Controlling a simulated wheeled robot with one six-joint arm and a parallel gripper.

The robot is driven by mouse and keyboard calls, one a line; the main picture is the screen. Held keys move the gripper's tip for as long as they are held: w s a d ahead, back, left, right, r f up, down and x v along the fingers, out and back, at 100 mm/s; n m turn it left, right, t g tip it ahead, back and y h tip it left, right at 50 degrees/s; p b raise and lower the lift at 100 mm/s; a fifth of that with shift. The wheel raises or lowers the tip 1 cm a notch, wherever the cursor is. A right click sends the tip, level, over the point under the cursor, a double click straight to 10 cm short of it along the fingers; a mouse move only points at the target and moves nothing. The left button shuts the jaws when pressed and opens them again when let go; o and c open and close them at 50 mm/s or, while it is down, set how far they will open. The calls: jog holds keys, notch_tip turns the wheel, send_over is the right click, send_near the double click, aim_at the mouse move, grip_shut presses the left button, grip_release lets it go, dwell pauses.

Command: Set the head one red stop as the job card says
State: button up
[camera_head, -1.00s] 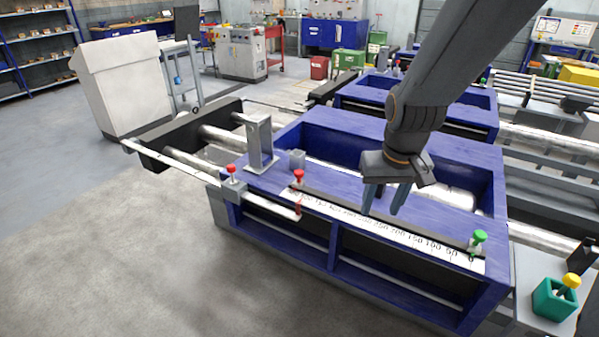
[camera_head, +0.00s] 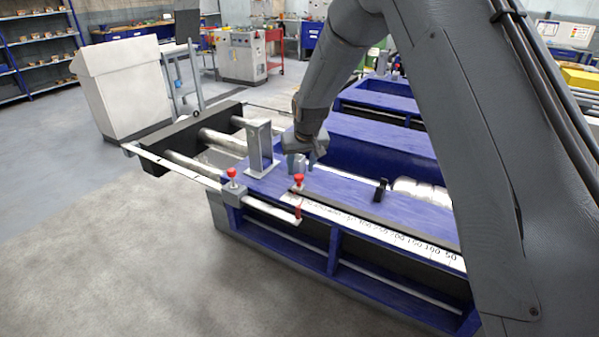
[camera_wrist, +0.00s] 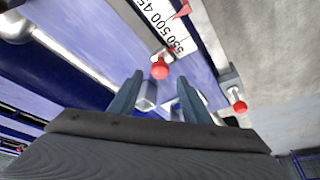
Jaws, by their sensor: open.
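A red knob (camera_head: 299,178) stands at the far-left end of a white number scale (camera_head: 385,235) on the blue table; it also shows in the wrist view (camera_wrist: 160,70) near the 550 mark. A second red knob (camera_head: 231,172) sits on a grey block at the table's left corner, with a rod running to a red pointer (camera_head: 298,214) beside the scale. It shows at right in the wrist view (camera_wrist: 238,106). My gripper (camera_head: 302,168) is open, low over the table behind the first knob. In the wrist view, that knob appears beyond the fingertips (camera_wrist: 158,82). No readable job card shows.
A grey upright post (camera_head: 260,146) stands just left of my gripper. A small black piece (camera_head: 380,189) stands on the table to the right. My arm hides the table's right end. Open floor (camera_head: 110,235) lies at front left.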

aim_at(299, 176)
jog(key=shift+p+x, duration=0.45)
jog(key=shift+x, duration=1.6)
grip_shut()
